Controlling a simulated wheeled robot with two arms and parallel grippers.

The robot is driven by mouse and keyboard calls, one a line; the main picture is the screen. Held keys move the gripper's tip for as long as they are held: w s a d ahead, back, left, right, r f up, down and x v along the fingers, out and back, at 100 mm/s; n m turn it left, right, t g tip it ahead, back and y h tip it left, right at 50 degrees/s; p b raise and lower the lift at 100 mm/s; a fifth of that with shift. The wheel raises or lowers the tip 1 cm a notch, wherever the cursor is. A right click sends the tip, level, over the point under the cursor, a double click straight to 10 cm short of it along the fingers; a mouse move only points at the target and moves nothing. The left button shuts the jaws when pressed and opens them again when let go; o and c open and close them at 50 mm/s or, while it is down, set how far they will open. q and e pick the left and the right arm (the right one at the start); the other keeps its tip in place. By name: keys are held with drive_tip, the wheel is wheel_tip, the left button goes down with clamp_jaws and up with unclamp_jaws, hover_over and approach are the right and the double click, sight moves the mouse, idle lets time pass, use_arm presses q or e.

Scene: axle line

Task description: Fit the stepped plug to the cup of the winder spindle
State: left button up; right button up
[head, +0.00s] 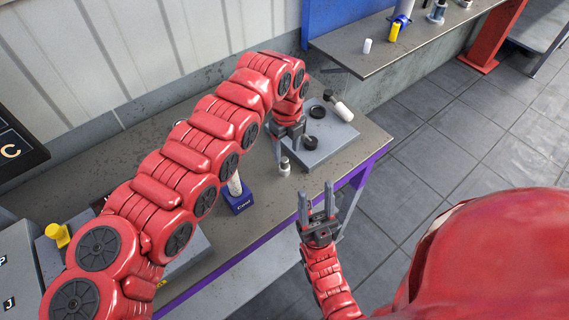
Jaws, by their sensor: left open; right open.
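My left gripper (289,146) points down over the bench, open, fingers apart. A small silvery stepped piece (284,168), perhaps the stepped plug, stands on the bench just below it; I cannot tell whether they touch. My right gripper (318,201) is open and empty, fingers up, in front of the bench's purple edge. A grey plate (335,142) at the bench's right end bears dark round parts (317,111) and a tilted white cylinder (343,111) with a dark end. I cannot tell which part is the winder spindle or its cup.
A blue labelled block (239,202) holding a white cylinder stands on the bench (262,225), partly behind my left arm. A yellow knob (58,234) is at the left. A shelf (385,55) at the back bears a white cylinder (367,46) and a yellow part (394,32). Tiled floor is clear at right.

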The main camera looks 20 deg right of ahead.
sight(284, 160)
use_arm(q)
drive_tip(key=shift+a+f+p, duration=0.15)
drive_tip(key=shift+f+p, duration=0.1)
drive_tip(key=shift+p, duration=0.15)
wheel_tip(284, 160, down, 4)
drive_tip(key=shift+s+a+p, duration=0.1)
drive_tip(key=shift+a+p, duration=0.05)
drive_tip(key=shift+p, duration=0.9)
drive_tip(key=shift+f, duration=0.25)
clamp_jaws()
